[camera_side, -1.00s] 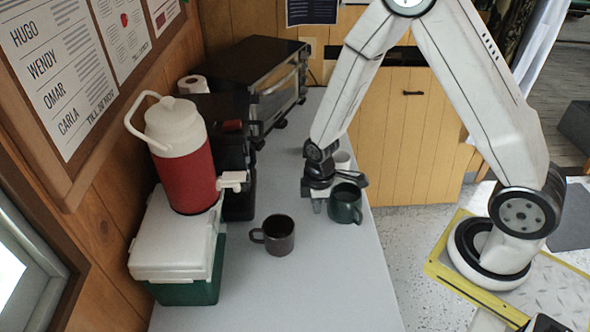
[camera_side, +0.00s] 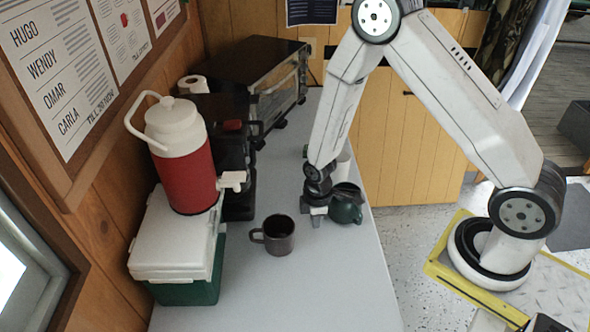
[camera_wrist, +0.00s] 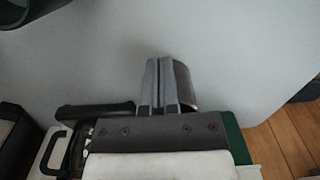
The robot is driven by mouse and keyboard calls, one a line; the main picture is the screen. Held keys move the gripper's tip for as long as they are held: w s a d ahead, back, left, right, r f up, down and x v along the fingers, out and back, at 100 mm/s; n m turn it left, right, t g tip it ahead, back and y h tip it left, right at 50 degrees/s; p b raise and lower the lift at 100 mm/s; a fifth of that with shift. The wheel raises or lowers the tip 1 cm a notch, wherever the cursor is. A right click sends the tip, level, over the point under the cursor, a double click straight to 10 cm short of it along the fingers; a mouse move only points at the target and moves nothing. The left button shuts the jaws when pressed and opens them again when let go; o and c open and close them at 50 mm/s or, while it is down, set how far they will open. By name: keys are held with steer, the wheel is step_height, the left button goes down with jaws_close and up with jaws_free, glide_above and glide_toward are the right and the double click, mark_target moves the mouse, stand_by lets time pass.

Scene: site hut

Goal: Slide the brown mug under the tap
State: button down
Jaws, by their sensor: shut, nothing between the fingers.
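The brown mug (camera_side: 278,236) stands upright on the grey counter (camera_side: 270,300), its handle to the left. The tap (camera_side: 232,180) sticks out from the red-and-white drinks jug (camera_side: 185,160), up and to the left of the mug. My gripper (camera_side: 316,221) is shut and empty, low over the counter to the right of the mug, with a gap between them. In the wrist view my shut fingers (camera_wrist: 160,88) stand side by side; a grey-brown shape just right of them may be the mug, mostly hidden.
The jug sits on a white-and-green cool box (camera_side: 180,255). A black machine (camera_side: 240,150) stands behind the tap. The near counter is clear.

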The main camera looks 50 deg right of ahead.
mark_target(270, 233)
step_height(270, 233, down, 5)
steer(key=shift+r, duration=0.2)
steer(key=shift+w+a, duration=0.75)
steer(key=shift+a, duration=0.05)
steer(key=shift+w+a, duration=0.65)
steer(key=w+a, duration=0.5)
steer(key=shift+a, duration=0.15)
steer(key=shift+w+a, duration=0.1)
steer(key=shift+w+r, duration=0.1)
